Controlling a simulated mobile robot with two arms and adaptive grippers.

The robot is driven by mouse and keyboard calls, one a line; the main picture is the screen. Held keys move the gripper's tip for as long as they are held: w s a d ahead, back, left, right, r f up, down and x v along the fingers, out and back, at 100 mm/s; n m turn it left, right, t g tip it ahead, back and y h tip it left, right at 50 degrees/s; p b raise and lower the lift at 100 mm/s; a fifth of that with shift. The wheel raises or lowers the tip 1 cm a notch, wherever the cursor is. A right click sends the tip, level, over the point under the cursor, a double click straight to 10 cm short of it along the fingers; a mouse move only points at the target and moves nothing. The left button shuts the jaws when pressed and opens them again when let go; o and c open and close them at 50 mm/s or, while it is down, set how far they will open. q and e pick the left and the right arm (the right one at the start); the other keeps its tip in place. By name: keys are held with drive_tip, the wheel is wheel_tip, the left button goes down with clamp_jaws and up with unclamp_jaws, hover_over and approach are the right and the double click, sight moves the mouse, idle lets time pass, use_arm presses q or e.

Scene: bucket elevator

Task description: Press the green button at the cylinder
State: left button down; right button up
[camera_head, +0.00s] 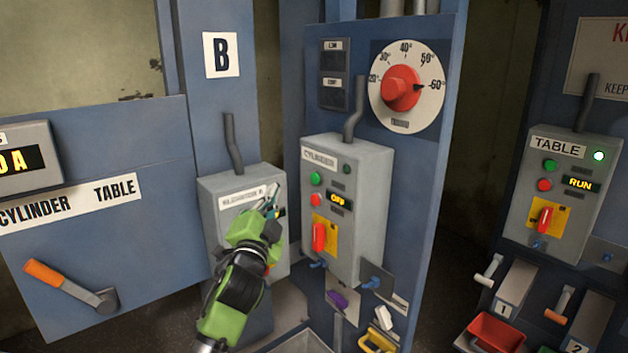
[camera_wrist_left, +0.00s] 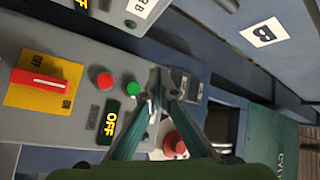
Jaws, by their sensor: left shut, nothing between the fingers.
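The CYLINDER control box (camera_head: 345,215) is grey and stands in the middle of the head view. Its green button (camera_head: 316,178) sits above a red button (camera_head: 315,199), beside a display reading OFF (camera_head: 338,200). A red rotary switch on a yellow plate (camera_head: 319,236) is below. My left gripper (camera_head: 272,203) is shut and empty, left of the box's face and in front of the neighbouring box. In the left wrist view, the green button (camera_wrist_left: 133,88) shows just left of my closed fingertips (camera_wrist_left: 164,74). I cannot tell whether they touch the box. My right gripper is out of view.
A second grey box (camera_head: 215,215) stands left, partly hidden by my left arm. A large dial with a red knob (camera_head: 402,88) is above the CYLINDER box. The TABLE box (camera_head: 558,195), reading RUN, is at right. An orange-handled lever (camera_head: 60,280) is at lower left.

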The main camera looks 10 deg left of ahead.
sight(315, 179)
use_arm(q)
drive_tip(key=w+d+b, duration=0.4)
drive_tip(key=w+d, duration=0.1)
drive_tip(key=w, duration=0.2)
drive_tip(key=shift+d, duration=0.2)
idle(1.4)
drive_tip(key=shift+w+d+b, duration=0.25)
drive_tip(key=shift+w+b, duration=0.05)
drive_tip(key=shift+b, duration=0.05)
drive_tip(key=shift+w+d+b, duration=0.3)
drive_tip(key=shift+w+b, duration=0.05)
drive_tip(key=shift+b, duration=0.05)
idle(0.8)
idle(0.3)
drive_tip(key=shift+s+a+p, duration=0.5)
drive_tip(key=shift+s+p, duration=0.15)
drive_tip(key=shift+s, duration=0.1)
